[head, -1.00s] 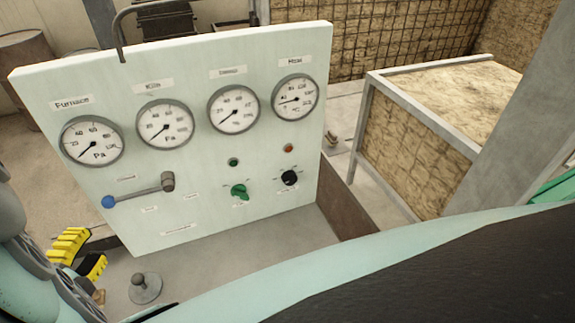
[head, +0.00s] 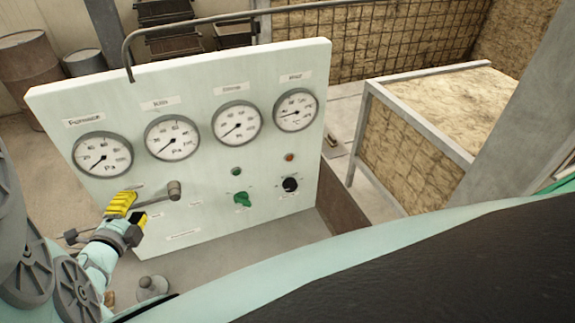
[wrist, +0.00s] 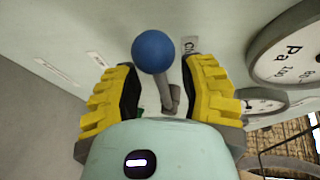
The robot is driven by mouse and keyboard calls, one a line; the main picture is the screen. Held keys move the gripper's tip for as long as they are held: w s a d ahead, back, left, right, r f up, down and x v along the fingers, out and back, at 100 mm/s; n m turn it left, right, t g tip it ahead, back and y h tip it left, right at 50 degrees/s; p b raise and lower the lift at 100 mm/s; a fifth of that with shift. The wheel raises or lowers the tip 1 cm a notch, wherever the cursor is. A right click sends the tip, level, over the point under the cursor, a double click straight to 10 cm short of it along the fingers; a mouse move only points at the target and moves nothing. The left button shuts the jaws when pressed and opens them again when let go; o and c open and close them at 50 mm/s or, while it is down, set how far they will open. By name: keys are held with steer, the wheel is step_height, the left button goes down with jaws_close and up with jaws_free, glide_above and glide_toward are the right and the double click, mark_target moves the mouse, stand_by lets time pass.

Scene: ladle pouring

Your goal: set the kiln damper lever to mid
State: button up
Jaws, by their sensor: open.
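The damper lever (head: 150,200) is a grey rod on the pale green panel, running left from a brown-grey pivot hub (head: 174,191). In the head view its left end is hidden behind my gripper (head: 130,211). In the wrist view the lever's blue ball knob (wrist: 153,51) shows beyond and between the yellow fingertips of my gripper (wrist: 160,88), with the rod behind it. The fingers are open, one on each side, with gaps to the knob. I cannot tell whether the knob is between the pads in depth.
The panel (head: 240,190) carries several round gauges, a green knob (head: 242,199) and a black knob (head: 290,185). A small grey post (head: 152,287) stands below the panel. A grey-framed crate (head: 400,150) stands to the right.

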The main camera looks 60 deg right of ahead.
steer(key=shift+w+d, duration=0.1)
steer(key=shift+d, duration=0.3)
steer(key=shift+c, duration=0.3)
steer(key=shift+a, duration=0.1)
jaws_close()
